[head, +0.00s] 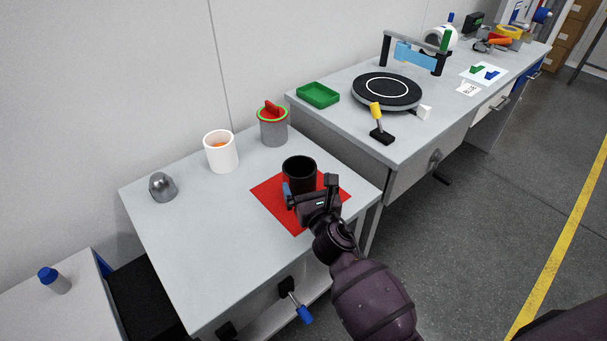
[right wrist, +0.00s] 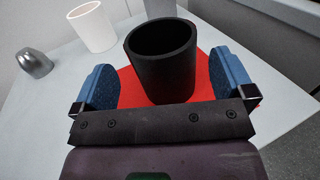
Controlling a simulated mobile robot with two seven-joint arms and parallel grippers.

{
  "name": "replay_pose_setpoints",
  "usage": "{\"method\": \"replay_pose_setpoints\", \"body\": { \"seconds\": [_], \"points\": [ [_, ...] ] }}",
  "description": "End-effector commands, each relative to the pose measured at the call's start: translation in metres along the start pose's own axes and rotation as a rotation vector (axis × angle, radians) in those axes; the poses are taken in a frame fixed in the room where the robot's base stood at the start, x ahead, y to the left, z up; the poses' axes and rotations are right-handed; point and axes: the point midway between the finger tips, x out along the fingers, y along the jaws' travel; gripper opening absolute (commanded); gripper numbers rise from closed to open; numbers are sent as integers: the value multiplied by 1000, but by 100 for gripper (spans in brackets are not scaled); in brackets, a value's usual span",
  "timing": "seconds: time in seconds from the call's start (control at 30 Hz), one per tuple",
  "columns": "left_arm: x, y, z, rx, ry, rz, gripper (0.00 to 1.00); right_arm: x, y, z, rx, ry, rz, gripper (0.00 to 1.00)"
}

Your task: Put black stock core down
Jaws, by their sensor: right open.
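The black stock core (head: 299,172) is a hollow black cylinder, open at the top. It stands upright on a red mat (head: 266,198) on the near grey table. My right gripper (head: 310,187) is open at the near side of the core. In the right wrist view the core (right wrist: 160,72) shows between the two blue finger pads, with a visible gap on each side. The red mat (right wrist: 127,92) lies under it there. The gripper hides part of the core's lower side in the head view. My left gripper is not in view.
A white cup (head: 221,153) with something orange inside, a grey container with a green rim (head: 273,128) and a grey metal part (head: 162,187) stand along the table's back. The table's left front is clear. A second bench holds a green tray (head: 318,95) and a black turntable (head: 387,91).

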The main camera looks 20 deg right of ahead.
Motion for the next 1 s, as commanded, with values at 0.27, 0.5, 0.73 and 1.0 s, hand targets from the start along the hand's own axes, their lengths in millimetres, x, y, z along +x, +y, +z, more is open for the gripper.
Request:
{"method": "replay_pose_setpoints", "body": {
  "seconds": [0.27, 0.5, 0.73, 1.0],
  "points": [
    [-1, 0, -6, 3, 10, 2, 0, -42, 0, 0, 1, 1, -1, 100],
    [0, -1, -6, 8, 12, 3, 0, -58, 0, 0, -1, 0, 0, 100],
    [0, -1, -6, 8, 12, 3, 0, -61, 0, -1, 11, 2, -1, 100],
    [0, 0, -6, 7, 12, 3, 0, -97, -25, -29, 470, 91, -55, 100]
  ]
}}
